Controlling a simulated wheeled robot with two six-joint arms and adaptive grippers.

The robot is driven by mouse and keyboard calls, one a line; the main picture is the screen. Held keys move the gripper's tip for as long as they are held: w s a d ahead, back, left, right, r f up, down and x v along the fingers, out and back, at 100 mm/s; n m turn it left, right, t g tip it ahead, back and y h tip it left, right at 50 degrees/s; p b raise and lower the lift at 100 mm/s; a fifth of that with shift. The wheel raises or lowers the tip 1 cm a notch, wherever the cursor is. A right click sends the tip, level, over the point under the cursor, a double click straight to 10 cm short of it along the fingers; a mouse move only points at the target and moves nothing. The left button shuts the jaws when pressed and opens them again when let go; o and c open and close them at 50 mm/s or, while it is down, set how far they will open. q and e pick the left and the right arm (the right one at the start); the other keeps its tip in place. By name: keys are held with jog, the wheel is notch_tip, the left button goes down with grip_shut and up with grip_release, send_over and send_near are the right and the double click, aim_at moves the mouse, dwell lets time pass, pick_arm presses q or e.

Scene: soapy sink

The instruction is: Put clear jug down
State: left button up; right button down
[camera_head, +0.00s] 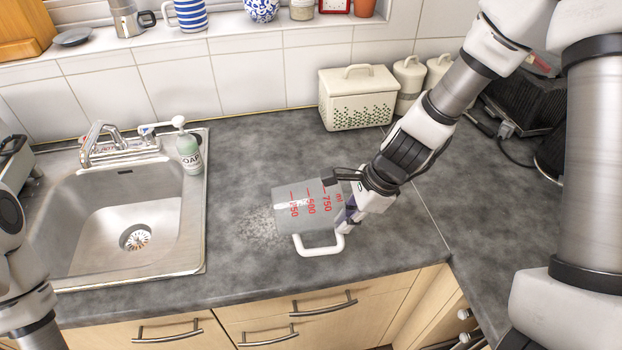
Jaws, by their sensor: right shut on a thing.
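The clear jug (305,208) with red measuring marks and a white handle is at the middle of the counter, right of the sink. It is tipped on its side, with the marks turned sideways and the handle towards the front edge. My right gripper (342,196) reaches in from the right and is shut on the jug at its right end. I cannot tell whether the jug touches the counter or hangs just above it. My left arm shows at the lower left; its gripper is out of view.
A speckled patch (258,228) lies on the grey counter (240,150) beside the jug. The steel sink (140,215) and soap bottle (188,150) are on the left. A cream bread bin (357,98) stands at the back. The counter between the sink and the bin is clear.

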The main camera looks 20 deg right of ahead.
jog(key=shift+w, duration=0.3)
jog(key=shift+w+r, duration=0.25)
jog(key=shift+r, duration=0.05)
jog(key=w+d+p, duration=0.1)
jog(key=w+d, duration=0.1)
jog(key=w, duration=0.2)
jog(key=w+d+p, duration=0.2)
jog(key=w+d, duration=0.1)
jog(key=w, duration=0.2)
jog(key=w+d+f+p, duration=0.1)
jog(key=w+d, duration=0.1)
jog(key=w, duration=0.2)
jog(key=shift+w+d+f+p, duration=0.1)
jog(key=shift+w+d+p, duration=0.15)
jog(key=shift+p, duration=0.1)
jog(key=shift+w+d+f, duration=0.1)
jog(key=shift+w+f, duration=0.15)
jog(key=shift+f, duration=0.05)
notch_tip(320, 180, down, 3)
jog(key=shift+s+r+p, duration=0.1)
jog(key=shift+r+p, duration=0.1)
jog(key=shift+p, duration=0.1)
jog(key=shift+f, duration=0.4)
